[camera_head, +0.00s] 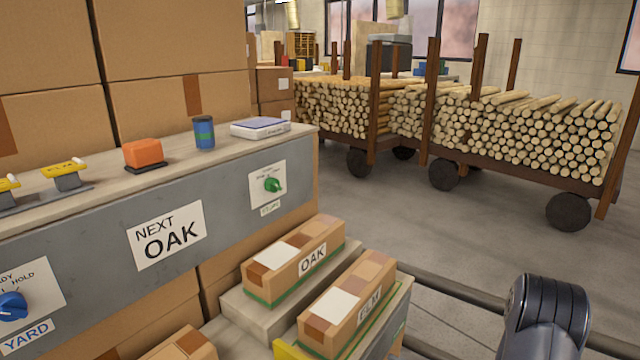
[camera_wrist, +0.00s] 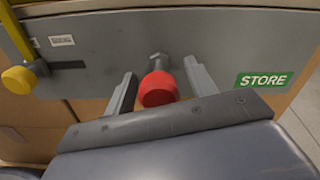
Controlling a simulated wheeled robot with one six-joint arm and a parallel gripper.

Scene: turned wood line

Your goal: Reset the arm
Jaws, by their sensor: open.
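My gripper (camera_wrist: 159,70) shows in the wrist view with its two grey fingers spread apart. A red round knob (camera_wrist: 158,90) on a short dark stem lies between the fingers in the picture, in front of a grey panel (camera_wrist: 105,42). I see a gap on each side of the knob, and I cannot tell its depth relative to the fingertips. In the head view, a dark rounded link of my arm (camera_head: 545,315) shows at the lower right. The gripper itself is not visible there.
A yellow lever (camera_wrist: 20,78) and a green STORE label (camera_wrist: 264,80) flank the knob. In the head view, boxes marked OAK (camera_head: 285,265) and ELM (camera_head: 348,308) sit by the grey console (camera_head: 100,265). Log carts (camera_head: 500,165) stand behind; open floor lies between.

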